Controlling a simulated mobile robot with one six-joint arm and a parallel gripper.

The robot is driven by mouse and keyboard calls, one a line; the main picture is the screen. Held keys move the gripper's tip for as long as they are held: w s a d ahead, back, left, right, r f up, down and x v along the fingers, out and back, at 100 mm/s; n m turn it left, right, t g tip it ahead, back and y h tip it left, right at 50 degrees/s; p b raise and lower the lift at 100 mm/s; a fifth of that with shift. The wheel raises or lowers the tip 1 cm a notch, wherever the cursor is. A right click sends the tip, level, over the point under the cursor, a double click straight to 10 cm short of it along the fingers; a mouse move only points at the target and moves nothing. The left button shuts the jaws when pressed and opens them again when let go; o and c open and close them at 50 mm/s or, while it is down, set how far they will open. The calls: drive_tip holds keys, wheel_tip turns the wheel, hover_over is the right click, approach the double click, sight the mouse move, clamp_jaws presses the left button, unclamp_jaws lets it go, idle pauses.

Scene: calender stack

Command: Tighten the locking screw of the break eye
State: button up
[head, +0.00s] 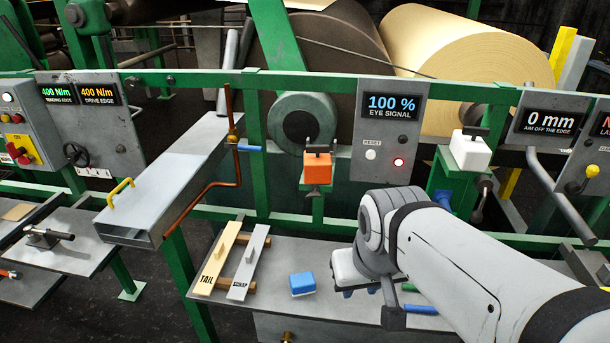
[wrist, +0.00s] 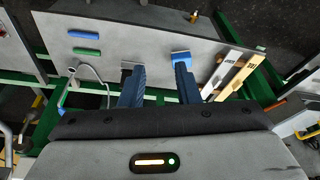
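An orange box (head: 317,170) with a black bar-shaped top piece (head: 317,148) stands on a green bracket, left of the eye signal panel (head: 391,105), which reads 100 %. A similar white box (head: 471,152) with a dark top piece (head: 474,131) stands on a green mount to the right. I cannot tell for sure which box is the break eye, and no screw thread shows. My gripper (head: 358,291) is low over the grey bench, right of the blue block, well below both boxes. In the wrist view my gripper (wrist: 157,74) has its blue fingers apart, with nothing between them.
The grey bench (head: 260,313) bears a blue block (head: 302,284), TAIL (head: 216,262) and scrap (head: 248,265) strips, and blue (head: 420,309) and green pieces. A green rail (head: 220,77), a copper pipe (head: 228,160) and a metal chute (head: 165,190) stand behind and left.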

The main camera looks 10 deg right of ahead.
drive_tip(key=w+d+f+n+t+h+b, duration=0.1)
drive_tip(key=w+d+f+n+t+b, duration=0.15)
drive_tip(key=w, duration=0.55)
drive_tip(key=w+d+f+n+t+h+b, duration=0.1)
drive_tip(key=w+d+n+t+b, duration=0.2)
drive_tip(key=w, duration=0.5)
drive_tip(key=n+t+y+b, duration=0.55)
drive_tip(key=n+y, duration=0.45)
drive_tip(key=n, duration=1)
approach(317, 197)
drive_tip(key=x, duration=0.3)
drive_tip(key=shift+m+t, duration=0.25)
drive_tip(key=shift+t, duration=0.05)
drive_tip(key=x, duration=0.3)
drive_tip(key=p+x, duration=0.1)
drive_tip(key=x, duration=0.3)
drive_tip(key=shift+f, duration=0.2)
drive_tip(key=shift+s, duration=0.1)
clamp_jaws()
